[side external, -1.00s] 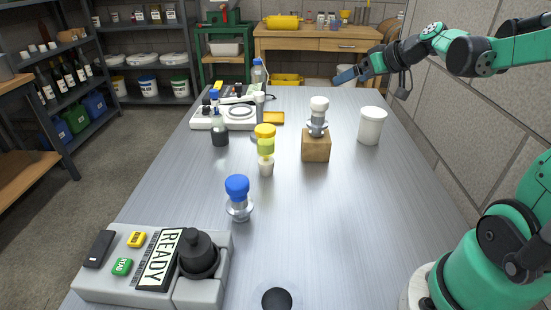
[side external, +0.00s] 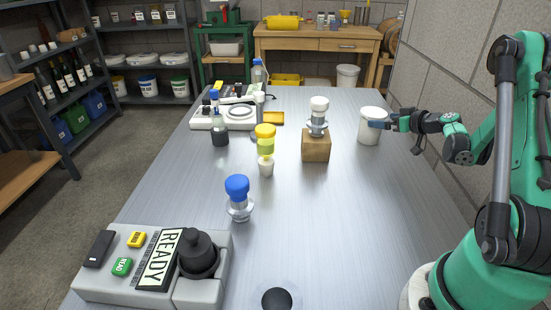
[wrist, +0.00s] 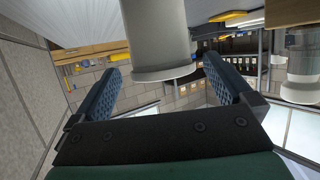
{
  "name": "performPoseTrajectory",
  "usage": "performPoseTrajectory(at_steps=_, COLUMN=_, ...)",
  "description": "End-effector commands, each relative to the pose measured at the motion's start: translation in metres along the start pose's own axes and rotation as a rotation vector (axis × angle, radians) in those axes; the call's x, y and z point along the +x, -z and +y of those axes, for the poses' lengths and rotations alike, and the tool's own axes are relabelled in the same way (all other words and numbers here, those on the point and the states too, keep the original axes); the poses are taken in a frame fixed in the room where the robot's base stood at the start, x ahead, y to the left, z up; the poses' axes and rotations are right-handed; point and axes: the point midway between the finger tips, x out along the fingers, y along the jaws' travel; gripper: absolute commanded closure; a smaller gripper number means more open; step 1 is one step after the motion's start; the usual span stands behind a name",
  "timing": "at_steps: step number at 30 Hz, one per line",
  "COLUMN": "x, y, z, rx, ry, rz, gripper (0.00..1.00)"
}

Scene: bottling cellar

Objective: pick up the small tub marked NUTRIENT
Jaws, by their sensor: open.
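A white lidded tub (side external: 370,128) stands upright on the right side of the steel table, and no marking on it is readable. My gripper (side external: 379,124) is level with its upper part, at its right side. In the wrist view, which looks upside down, a pale cylinder, the tub (wrist: 158,35), lies ahead of and between the two blue ridged fingers of my gripper (wrist: 162,65). The fingers are wide apart, with a visible gap on each side of it. I cannot tell how far the tub is between them.
A wooden block (side external: 316,148) with a white-capped glass piece (side external: 318,118) stands just left of the tub. A blue-capped piece (side external: 238,197), a yellow-capped container (side external: 265,134) and a READY panel (side external: 158,262) are further left. The table right of the block is clear toward the front.

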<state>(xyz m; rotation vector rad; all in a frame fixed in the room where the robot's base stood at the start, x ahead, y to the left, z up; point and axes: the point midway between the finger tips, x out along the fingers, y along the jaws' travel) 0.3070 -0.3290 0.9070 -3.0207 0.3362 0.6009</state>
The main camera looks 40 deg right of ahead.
Motion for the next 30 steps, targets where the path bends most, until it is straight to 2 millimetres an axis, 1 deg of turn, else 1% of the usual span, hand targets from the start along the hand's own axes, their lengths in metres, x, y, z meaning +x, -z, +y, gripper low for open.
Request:
performPoseTrajectory(at_steps=6, x=0.031, y=0.000, z=-0.001, rx=-0.001, ry=0.003, rz=0.001, gripper=0.00)
performPoseTrajectory(at_steps=10, x=0.046, y=0.000, z=0.000, rx=-0.002, ry=0.002, rz=0.000, gripper=0.00)
performPoseTrajectory(at_steps=14, x=0.052, y=0.000, z=0.000, rx=0.000, ry=0.000, rz=0.000, gripper=0.00)
performPoseTrajectory(at_steps=20, x=0.052, y=0.000, z=0.000, rx=0.000, ry=0.000, rz=0.000, gripper=0.00)
performPoseTrajectory(at_steps=21, x=0.052, y=0.000, z=0.000, rx=0.000, ry=0.000, rz=0.000, gripper=0.06)
performPoseTrajectory(at_steps=23, x=0.052, y=0.000, z=0.000, rx=0.000, ry=0.000, rz=0.000, gripper=0.23)
performPoseTrajectory(at_steps=24, x=0.052, y=0.000, z=0.000, rx=0.000, ry=0.000, rz=0.000, gripper=0.34)
performPoseTrajectory(at_steps=26, x=0.052, y=0.000, z=0.000, rx=0.000, ry=0.000, rz=0.000, gripper=0.51)
performPoseTrajectory(at_steps=27, x=0.052, y=0.000, z=0.000, rx=0.000, ry=0.000, rz=0.000, gripper=0.63)
performPoseTrajectory(at_steps=30, x=0.052, y=0.001, z=0.000, rx=0.000, ry=0.000, rz=0.001, gripper=0.88)
